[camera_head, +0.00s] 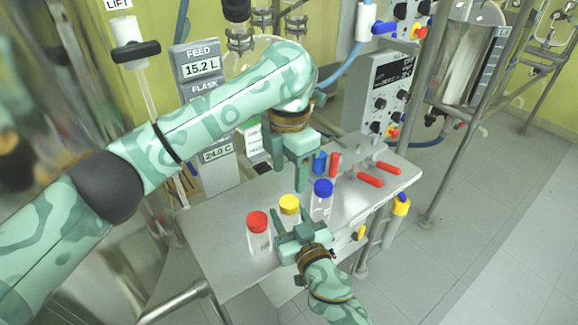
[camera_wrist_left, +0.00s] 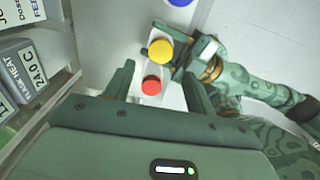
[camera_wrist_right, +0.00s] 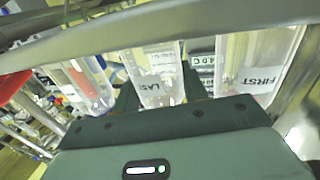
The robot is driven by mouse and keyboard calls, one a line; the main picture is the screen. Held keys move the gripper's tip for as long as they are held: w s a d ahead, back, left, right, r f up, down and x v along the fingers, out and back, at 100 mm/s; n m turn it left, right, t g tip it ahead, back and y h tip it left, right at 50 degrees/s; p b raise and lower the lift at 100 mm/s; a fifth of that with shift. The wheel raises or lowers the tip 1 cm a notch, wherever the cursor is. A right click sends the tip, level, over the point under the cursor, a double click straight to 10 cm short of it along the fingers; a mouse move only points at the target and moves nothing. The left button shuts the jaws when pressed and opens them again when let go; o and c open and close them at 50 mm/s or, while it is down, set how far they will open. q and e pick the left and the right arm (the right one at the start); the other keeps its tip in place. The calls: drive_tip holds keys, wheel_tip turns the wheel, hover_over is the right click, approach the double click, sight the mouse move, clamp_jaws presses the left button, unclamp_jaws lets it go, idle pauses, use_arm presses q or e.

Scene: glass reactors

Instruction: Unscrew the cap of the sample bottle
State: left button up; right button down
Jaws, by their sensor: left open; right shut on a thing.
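Three clear bottles stand on the metal table: one with a red cap (camera_head: 257,221), one with a yellow cap (camera_head: 289,204) and one with a blue cap (camera_head: 323,188). My right gripper (camera_head: 300,225) is shut on the yellow-capped bottle, below its cap. In the right wrist view its fingers flank the middle bottle (camera_wrist_right: 157,78), which has a partly visible label. My left gripper (camera_head: 289,180) is open and empty, pointing down behind and above the bottles. In the left wrist view the red cap (camera_wrist_left: 152,85) appears between its fingers, with the yellow cap (camera_wrist_left: 161,50) just beyond.
Red-handled tools (camera_head: 370,179) lie on the table right of the blue-capped bottle. A display column (camera_head: 200,70) stands behind at left, and a control box (camera_head: 385,92) at the back right. A bottle labelled FIRST (camera_wrist_right: 262,75) shows at right in the right wrist view.

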sight(289, 201)
use_arm(q)
wheel_tip(289, 201, down, 8)
drive_tip(key=shift+r, duration=0.15)
drive_tip(key=shift+c, duration=0.3)
